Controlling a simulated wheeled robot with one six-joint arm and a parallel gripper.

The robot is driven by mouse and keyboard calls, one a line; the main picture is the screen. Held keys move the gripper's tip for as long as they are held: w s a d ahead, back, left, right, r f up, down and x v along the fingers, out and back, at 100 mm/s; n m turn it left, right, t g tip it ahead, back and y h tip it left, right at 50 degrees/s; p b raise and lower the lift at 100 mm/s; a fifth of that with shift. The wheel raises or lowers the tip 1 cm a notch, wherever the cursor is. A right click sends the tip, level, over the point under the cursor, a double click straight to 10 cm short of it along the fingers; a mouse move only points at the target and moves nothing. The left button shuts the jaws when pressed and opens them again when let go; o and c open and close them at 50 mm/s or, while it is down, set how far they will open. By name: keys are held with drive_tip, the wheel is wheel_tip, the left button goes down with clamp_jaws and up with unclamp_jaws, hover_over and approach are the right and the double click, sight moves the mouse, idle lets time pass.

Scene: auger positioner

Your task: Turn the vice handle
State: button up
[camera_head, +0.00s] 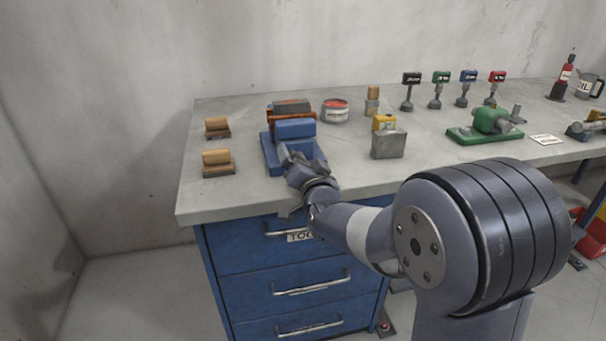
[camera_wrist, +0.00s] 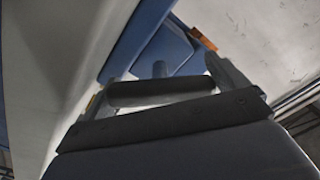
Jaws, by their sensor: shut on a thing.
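The blue vice (camera_head: 270,150) stands near the front left of the bench, with a dark block and an orange-brown part at its top. My gripper (camera_head: 303,162) is at the front of the vice and hides its handle in the head view. In the wrist view, the dark grey bar of the vice handle (camera_wrist: 152,93) lies crosswise between the two fingers of my gripper (camera_wrist: 166,88). The fingers are shut on the bar, one at each end.
Two wooden-topped brushes or blocks (camera_head: 217,157) lie left of the vice. A red-topped tin (camera_head: 335,110), a grey metal block (camera_head: 389,145) and a green machine (camera_head: 492,123) stand to its right. Blue drawers (camera_head: 290,255) with bar handles are below the bench top.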

drive_tip(key=shift+m+b, duration=0.5)
drive_tip(key=shift+m, duration=0.1)
drive_tip(key=o, duration=0.6)
drive_tip(key=shift+o, duration=0.2)
drive_tip(key=v, duration=1)
drive_tip(key=shift+s, duration=0.35)
drive_tip(key=shift+d, duration=0.1)
drive_tip(key=shift+c, duration=0.3)
